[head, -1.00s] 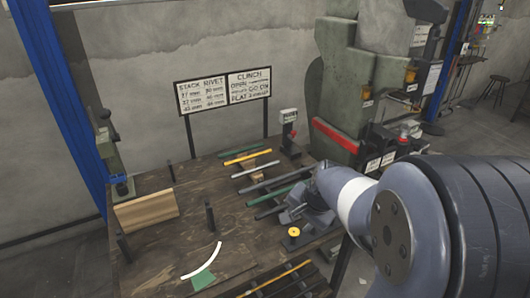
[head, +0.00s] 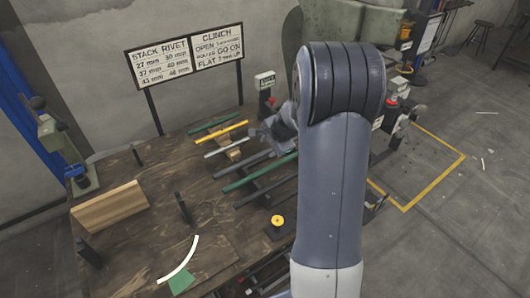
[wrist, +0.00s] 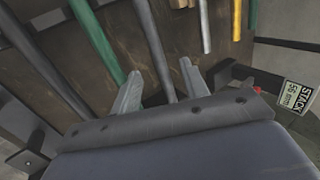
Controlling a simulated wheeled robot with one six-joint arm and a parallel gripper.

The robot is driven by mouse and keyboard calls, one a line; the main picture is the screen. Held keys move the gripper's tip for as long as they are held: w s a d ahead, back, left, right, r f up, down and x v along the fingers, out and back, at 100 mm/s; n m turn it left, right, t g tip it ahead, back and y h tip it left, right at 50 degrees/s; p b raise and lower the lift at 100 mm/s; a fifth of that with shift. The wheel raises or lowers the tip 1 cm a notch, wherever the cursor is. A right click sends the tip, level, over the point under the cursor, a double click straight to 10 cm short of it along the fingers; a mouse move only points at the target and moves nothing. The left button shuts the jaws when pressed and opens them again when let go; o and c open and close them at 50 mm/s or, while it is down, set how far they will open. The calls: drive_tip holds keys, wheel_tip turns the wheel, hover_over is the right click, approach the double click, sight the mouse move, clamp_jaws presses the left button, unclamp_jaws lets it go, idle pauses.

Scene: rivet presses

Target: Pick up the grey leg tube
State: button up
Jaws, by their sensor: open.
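Several tubes lie side by side on the bench rack. A dark grey tube (head: 240,164) lies between a light grey tube (head: 227,147) and a green tube (head: 262,172). In the wrist view the dark grey tube (wrist: 155,45) runs between the fingers of my gripper (wrist: 160,82), which is open and empty. The light grey tube (wrist: 203,25) is to the right of the fingers and the green tube (wrist: 97,38) to the left. I cannot tell how far the fingertips are above the dark grey tube. In the head view my arm partly hides my gripper and the tubes' right ends.
A yellow tube (head: 222,134) and another green tube (head: 214,126) lie farther back. Another dark grey tube (wrist: 38,55) lies left in the wrist view. A wooden block (head: 110,207), upright posts and a white curved strip (head: 180,262) are on the bench. A press stands behind my arm.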

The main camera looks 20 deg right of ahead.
sight(265, 153)
drive_tip(key=shift+d+p+x, duration=0.15)
drive_tip(key=shift+x, duration=1.2)
drive_tip(key=shift+d+p+x, duration=0.1)
drive_tip(key=shift+p+x, duration=0.05)
drive_tip(key=shift+x, duration=1.15)
drive_tip(key=shift+s, duration=0.1)
drive_tip(key=shift+c, duration=0.4)
clamp_jaws()
